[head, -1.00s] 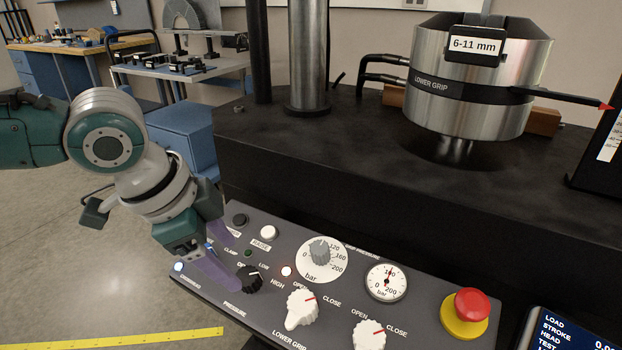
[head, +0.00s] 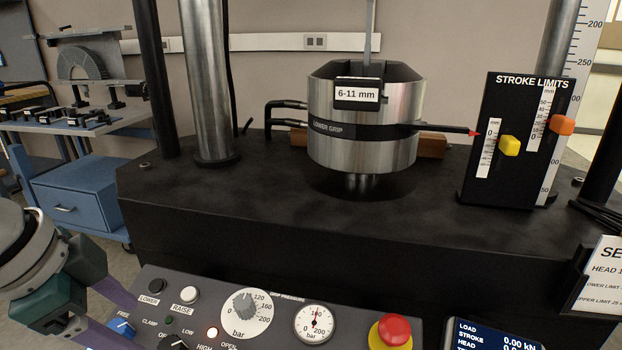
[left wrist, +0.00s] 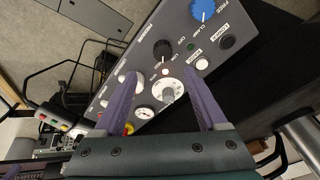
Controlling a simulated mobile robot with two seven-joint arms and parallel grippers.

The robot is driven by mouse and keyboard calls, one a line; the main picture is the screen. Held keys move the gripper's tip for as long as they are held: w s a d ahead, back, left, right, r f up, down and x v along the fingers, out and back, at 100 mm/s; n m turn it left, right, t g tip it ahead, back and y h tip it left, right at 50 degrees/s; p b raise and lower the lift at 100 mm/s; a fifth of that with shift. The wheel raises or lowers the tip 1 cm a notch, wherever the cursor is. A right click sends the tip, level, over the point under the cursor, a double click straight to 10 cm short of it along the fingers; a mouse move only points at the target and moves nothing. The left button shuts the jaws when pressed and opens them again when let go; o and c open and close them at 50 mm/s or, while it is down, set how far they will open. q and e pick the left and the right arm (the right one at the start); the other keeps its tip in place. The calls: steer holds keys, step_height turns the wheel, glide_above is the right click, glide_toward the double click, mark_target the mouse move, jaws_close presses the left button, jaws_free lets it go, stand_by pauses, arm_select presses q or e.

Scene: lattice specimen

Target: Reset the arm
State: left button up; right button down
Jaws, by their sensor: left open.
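My left gripper (head: 118,318) is at the lower left of the head view, by the left end of the grey control panel (head: 275,285). Its two purple fingers are apart, with a blue FREE/CLAMP knob (head: 121,328) close to their tips in this view. In the left wrist view the gripper (left wrist: 160,73) is open and nothing is between its fingers. There the blue knob (left wrist: 205,10) lies beyond the fingers at the top, apart from them. The black knob (left wrist: 162,50) and grey pressure dial (left wrist: 170,92) also show. My right gripper is not in view.
The black machine bed (head: 250,200) rises behind the panel, carrying the steel lower grip (head: 365,155) and columns. A red emergency button (head: 394,329) and display (head: 490,336) are to the right. A blue drawer cart (head: 70,205) stands at left.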

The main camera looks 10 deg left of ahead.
arm_select(q)
steer(key=s+d+r+n+h+p, duration=0.1)
steer(key=s+d+r+p, duration=0.25)
steer(key=d, duration=0.25)
steer(key=s+d+r+h+p, duration=0.1)
steer(key=s+d+r+p, duration=0.3)
steer(key=d, duration=0.3)
steer(key=s+a+r+n+y+p, duration=0.3)
steer(key=s+a+r+n+p, duration=0.3)
steer(key=s, duration=0.4)
step_height(320, 180, up, 37)
steer(key=n+p, duration=0.1)
steer(key=p, duration=3.5)
steer(key=shift+w+r, duration=0.2)
steer(key=shift+w, duration=0.1)
